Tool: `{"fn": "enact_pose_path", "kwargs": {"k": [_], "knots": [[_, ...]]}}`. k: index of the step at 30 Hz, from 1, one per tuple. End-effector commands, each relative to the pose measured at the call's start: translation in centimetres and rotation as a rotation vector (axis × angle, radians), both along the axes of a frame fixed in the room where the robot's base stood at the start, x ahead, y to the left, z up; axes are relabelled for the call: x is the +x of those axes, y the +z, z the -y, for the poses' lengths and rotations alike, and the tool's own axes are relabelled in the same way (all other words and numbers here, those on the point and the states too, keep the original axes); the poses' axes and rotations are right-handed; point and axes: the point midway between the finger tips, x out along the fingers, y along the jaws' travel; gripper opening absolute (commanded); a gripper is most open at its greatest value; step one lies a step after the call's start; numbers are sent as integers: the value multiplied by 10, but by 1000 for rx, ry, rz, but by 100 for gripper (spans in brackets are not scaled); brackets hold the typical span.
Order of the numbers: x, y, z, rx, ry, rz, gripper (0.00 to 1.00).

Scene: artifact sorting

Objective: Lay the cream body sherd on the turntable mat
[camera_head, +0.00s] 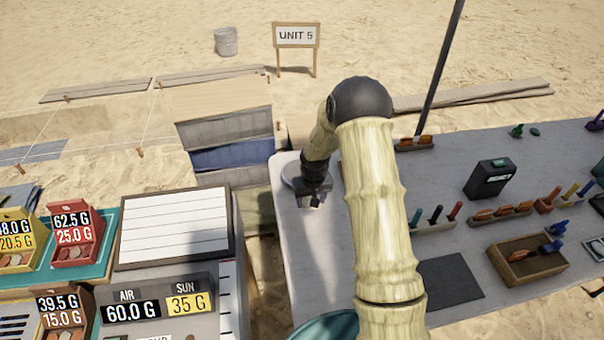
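My gripper (314,204) points down over the left end of the pale table, in front of my bamboo-patterned arm's far end. Its dark fingers are small, and I cannot tell whether they are open or hold anything. I cannot make out a cream body sherd. A dark square mat (448,281) lies flat on the table to the right of my arm.
The pale table (409,170) holds a wooden tray (528,262) with blue-handled items, several tool racks (502,212) and a black box (490,178). At left stand weight-labelled bins (75,237), a white lined board (175,228) and a display (156,306). Stacked crates (232,157) stand behind.

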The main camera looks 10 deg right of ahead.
Motion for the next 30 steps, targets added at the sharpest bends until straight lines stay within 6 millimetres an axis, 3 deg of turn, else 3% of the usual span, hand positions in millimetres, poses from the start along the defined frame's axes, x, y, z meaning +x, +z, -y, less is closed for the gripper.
{"fn": "enact_pose_path", "kwargs": {"k": [6, 15, 24, 30], "knots": [[61, 0, -3, 2, 34, 3, 32], [126, 14, -3, 2, 72, 1, 32], [170, 37, -3, 3, 105, 1, 32], [185, 55, 2, 4, 118, 0, 32]]}}
